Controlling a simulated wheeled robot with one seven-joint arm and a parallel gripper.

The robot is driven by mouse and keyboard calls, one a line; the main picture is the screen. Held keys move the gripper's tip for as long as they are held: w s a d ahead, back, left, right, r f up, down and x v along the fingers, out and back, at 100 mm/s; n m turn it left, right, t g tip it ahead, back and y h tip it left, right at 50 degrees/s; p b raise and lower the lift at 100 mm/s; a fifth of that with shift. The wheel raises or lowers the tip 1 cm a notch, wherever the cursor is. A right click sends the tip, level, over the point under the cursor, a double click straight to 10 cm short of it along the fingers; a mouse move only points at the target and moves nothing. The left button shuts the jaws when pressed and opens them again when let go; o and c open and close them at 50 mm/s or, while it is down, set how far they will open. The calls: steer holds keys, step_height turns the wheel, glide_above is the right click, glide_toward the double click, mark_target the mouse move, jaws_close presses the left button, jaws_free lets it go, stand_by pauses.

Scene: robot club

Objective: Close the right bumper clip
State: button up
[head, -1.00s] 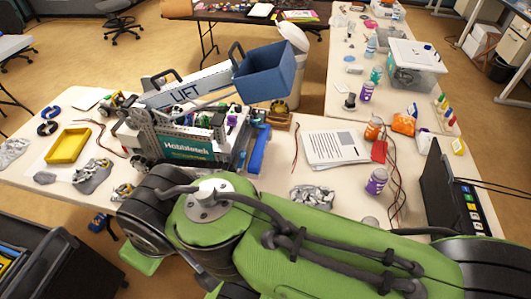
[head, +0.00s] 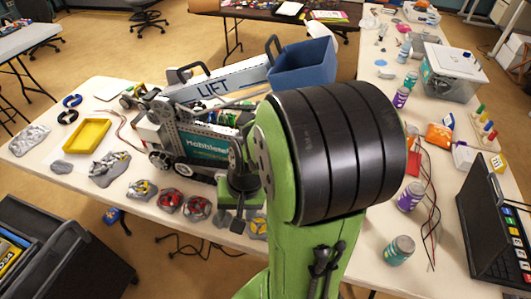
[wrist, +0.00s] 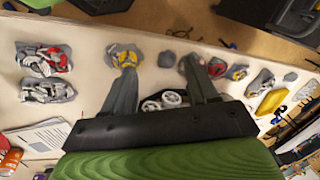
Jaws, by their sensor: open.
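The club robot (head: 205,148), with grey metal sides, a teal name plate and wheels, stands on the table in the head view. My arm covers its right end, where the blue bumper is, so I cannot make out the right bumper clip. In the wrist view my gripper (wrist: 157,64) is open and empty, its two fingers spread over the table edge area.
Crumpled silver and red pieces (head: 169,200) lie along the table's front edge. A yellow tray (head: 87,136) is at the left. A blue bin (head: 302,64) and the LIFT sign (head: 215,82) stand behind the club robot. A laptop (head: 495,225) and several bottles are at the right.

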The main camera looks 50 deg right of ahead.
steer(key=w+d+f+m+t+y+b, duration=0.1)
steer(key=d+f+m+t+y+b, duration=0.15)
steer(key=f+m, duration=0.4)
steer(key=w+d+f+m+t+y+b, duration=0.1)
steer(key=d+f+m+t+y+b, duration=0.15)
steer(key=f+m, duration=0.45)
steer(key=s+d+f+m+t+h+b, duration=0.25)
steer(key=d+m+t+h+b, duration=0.25)
steer(key=d+m+t+h, duration=0.95)
steer(key=w+d+m+g+y+b, duration=0.2)
steer(key=w+d+m+g+b, duration=0.2)
steer(key=w, duration=1)
steer(key=d+b, duration=0.2)
steer(key=d, duration=0.1)
steer(key=shift+r, duration=0.4)
steer(key=shift+w, duration=0.1)
